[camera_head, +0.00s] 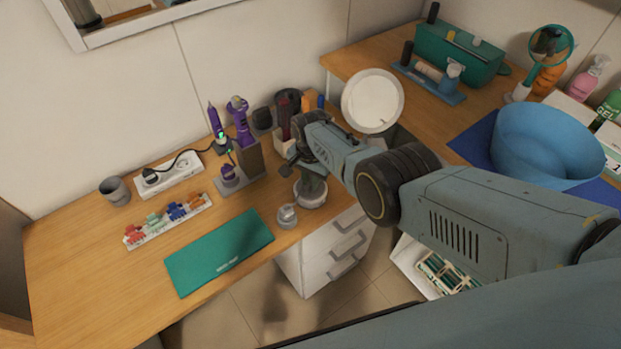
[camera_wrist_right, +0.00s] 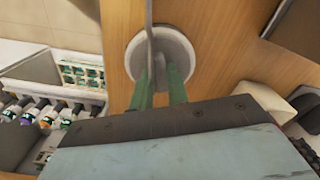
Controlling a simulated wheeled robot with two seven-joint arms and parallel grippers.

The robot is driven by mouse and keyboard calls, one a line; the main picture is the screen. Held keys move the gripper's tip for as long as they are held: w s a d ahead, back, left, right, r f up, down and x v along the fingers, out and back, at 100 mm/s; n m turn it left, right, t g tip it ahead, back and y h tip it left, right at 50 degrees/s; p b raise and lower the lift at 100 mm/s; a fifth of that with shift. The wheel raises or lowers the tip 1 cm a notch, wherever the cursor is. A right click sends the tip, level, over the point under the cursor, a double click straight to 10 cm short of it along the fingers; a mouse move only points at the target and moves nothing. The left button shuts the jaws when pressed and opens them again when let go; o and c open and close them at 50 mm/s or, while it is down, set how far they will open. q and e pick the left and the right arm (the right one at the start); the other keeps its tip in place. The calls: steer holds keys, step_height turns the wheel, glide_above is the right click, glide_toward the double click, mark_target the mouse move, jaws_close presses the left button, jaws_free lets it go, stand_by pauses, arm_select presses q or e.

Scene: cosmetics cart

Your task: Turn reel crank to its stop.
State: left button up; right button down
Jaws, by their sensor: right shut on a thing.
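A round pale base (camera_wrist_right: 180,45), which I take for the reel, sits near the front edge of the wooden desk. It also shows in the head view (camera_head: 311,200), mostly under my right gripper. A thin grey upright bar (camera_wrist_right: 150,40), which looks like the crank, rises over the base in the wrist view. My right gripper (camera_wrist_right: 158,88) reaches in with its green fingers on either side of the bar's lower end, shut on it. In the head view the gripper (camera_head: 312,188) points down at the base, and the crank is hidden. My left gripper is not in view.
A small grey knobbed pot (camera_head: 287,216) stands just left of the reel. A green mat (camera_head: 220,252) lies farther left. Behind are a purple tool stand (camera_head: 240,175), a power strip (camera_head: 172,176) and a round mirror (camera_head: 373,101). A blue basin (camera_head: 545,150) stands at right.

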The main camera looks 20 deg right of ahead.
mark_target(310, 182)
steer(key=shift+m, duration=0.6)
steer(key=c, duration=1.4)
jaws_free()
steer(key=shift+o, duration=0.2)
steer(key=shift+r+p, duration=0.55)
steer(key=shift+r, duration=0.05)
step_height(310, 182, up, 12)
steer(key=p, duration=0.6)
